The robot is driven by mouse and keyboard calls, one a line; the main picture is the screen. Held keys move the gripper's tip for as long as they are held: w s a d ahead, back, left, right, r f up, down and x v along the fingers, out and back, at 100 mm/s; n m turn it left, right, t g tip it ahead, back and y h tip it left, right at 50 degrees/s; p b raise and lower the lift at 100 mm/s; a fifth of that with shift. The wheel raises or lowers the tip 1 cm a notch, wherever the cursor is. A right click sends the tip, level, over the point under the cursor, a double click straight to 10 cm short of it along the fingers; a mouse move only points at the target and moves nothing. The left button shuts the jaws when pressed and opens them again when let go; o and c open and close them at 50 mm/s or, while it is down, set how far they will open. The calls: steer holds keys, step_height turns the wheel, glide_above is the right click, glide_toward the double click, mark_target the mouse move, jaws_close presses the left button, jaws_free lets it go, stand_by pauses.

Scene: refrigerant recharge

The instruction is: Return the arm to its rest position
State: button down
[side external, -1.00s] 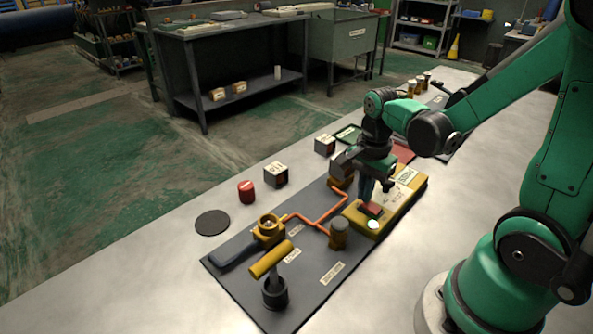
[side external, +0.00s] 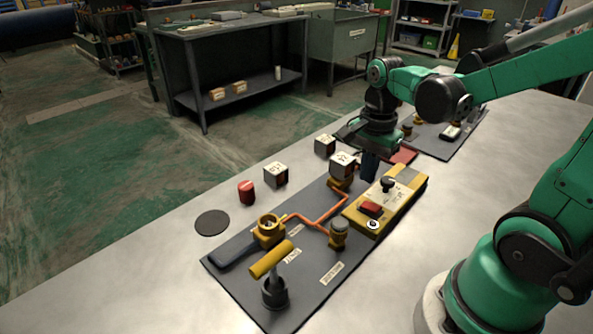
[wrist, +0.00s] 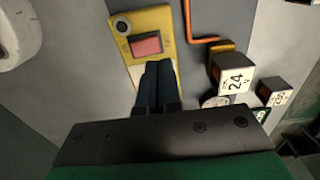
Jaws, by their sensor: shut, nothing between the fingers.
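My gripper (side external: 369,166) is shut and empty. It hangs in the air just behind the yellow box (side external: 405,197), near the block with white faces (side external: 342,165). The yellow box carries a red rocker switch (side external: 371,210), a black knob (side external: 388,184) and a round dial at its near end. In the wrist view my closed fingers (wrist: 158,66) point at the yellow box (wrist: 151,21), just below its red switch (wrist: 146,45), and hide part of its face.
A dark mat (side external: 320,289) holds an orange pipe (side external: 326,209), a brass valve (side external: 268,229) and a yellow-handled part (side external: 270,260). The front table surface (side external: 400,280) is clear.

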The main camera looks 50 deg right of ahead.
steer(key=shift+r, duration=0.5)
